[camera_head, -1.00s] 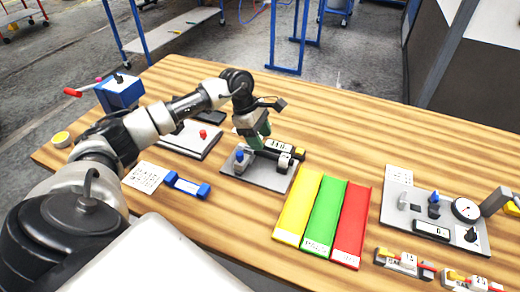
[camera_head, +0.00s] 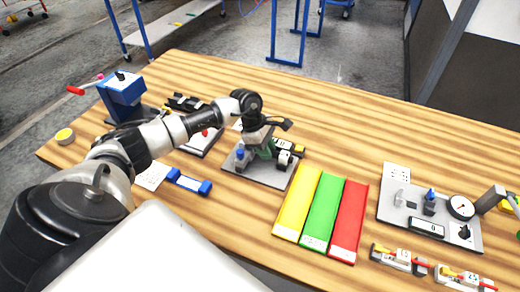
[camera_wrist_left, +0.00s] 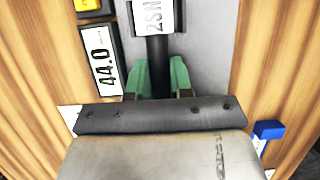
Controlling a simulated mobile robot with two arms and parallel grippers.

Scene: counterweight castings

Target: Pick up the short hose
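The short hose (camera_wrist_left: 157,48) is black with a white label marked "2SN". It lies on a grey plate (camera_wrist_left: 205,45) on the wooden table. In the head view the grey plate (camera_head: 262,175) shows left of the coloured strips, and my gripper hides much of the hose. My left gripper (camera_head: 262,152) is down at the plate, pointing downward. In the left wrist view its green fingertips (camera_wrist_left: 162,75) stand on either side of the hose. I cannot tell whether they press on it. My right gripper is not in view.
Yellow (camera_head: 298,203), green (camera_head: 322,210) and red (camera_head: 347,220) strips lie to the right. A gauge plate (camera_head: 400,222) is farther right. The table's back right is clear.

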